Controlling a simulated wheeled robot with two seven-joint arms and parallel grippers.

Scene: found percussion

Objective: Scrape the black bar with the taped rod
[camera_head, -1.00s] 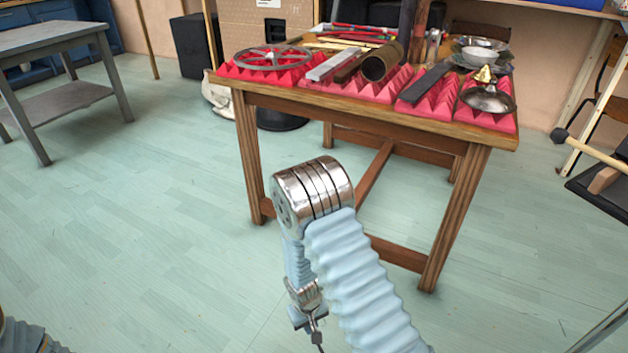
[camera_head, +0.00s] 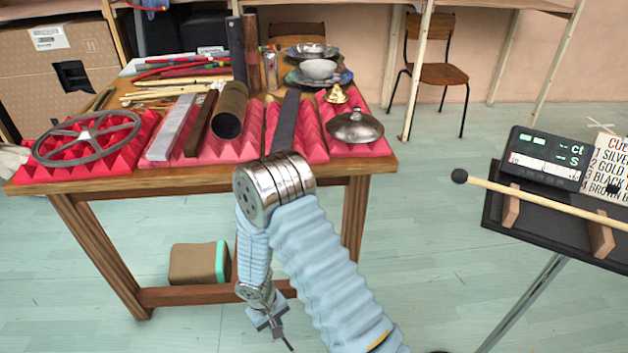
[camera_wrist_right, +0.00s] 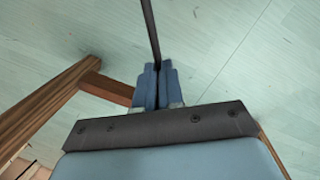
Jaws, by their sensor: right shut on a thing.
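The black bar (camera_head: 285,122) lies lengthwise on red pyramid foam on the wooden table, between the brown pipe and the lidded metal bowl. My right arm stands in front of the table. My right gripper (camera_head: 270,318) hangs low, below the tabletop and apart from the bar. In the right wrist view the gripper (camera_wrist_right: 157,82) is shut on a thin dark rod (camera_wrist_right: 151,30), which points away from the fingers. I cannot make out any tape on it. Its far end is cut off by the picture. My left gripper is not in view.
A wheel (camera_head: 87,138), silver bar (camera_head: 172,127), brown bar (camera_head: 201,124), pipe (camera_head: 230,110) and metal lid (camera_head: 355,127) share the foam. A stand (camera_head: 560,215) at right carries a display, a cue card and a mallet (camera_head: 540,202). Floor between is clear.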

